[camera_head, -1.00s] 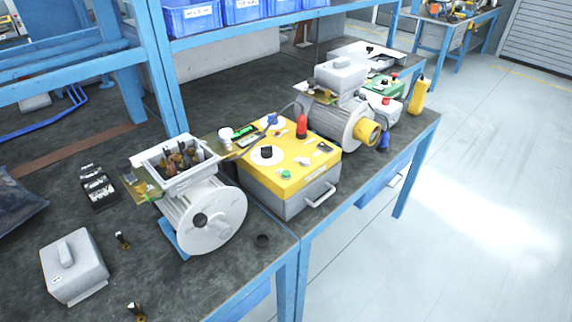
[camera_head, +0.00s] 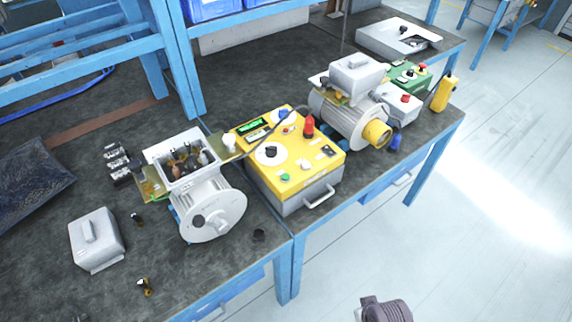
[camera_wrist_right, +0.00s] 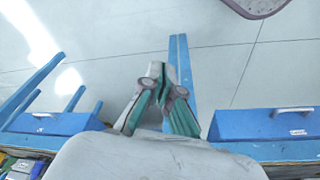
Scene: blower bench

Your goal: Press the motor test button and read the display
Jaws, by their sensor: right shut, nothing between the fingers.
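The yellow-topped test box (camera_head: 306,178) stands on the bench near its front edge, between two motors. A green-lit display (camera_head: 254,127) is at its back left; its text is too small to read. A small green button (camera_head: 285,178) sits at its front left corner, and a black dial (camera_head: 271,152) on a white disc lies behind it. Which control is the motor test button I cannot tell. My right gripper (camera_wrist_right: 160,75) is shut and empty in the right wrist view, over the floor in front of the bench. My left gripper is out of view.
An open motor (camera_head: 212,212) stands left of the box, a second motor (camera_head: 343,122) right of it. A cable runs over the box top beside a red plug (camera_head: 309,127). A grey cover (camera_head: 97,240) lies at the left.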

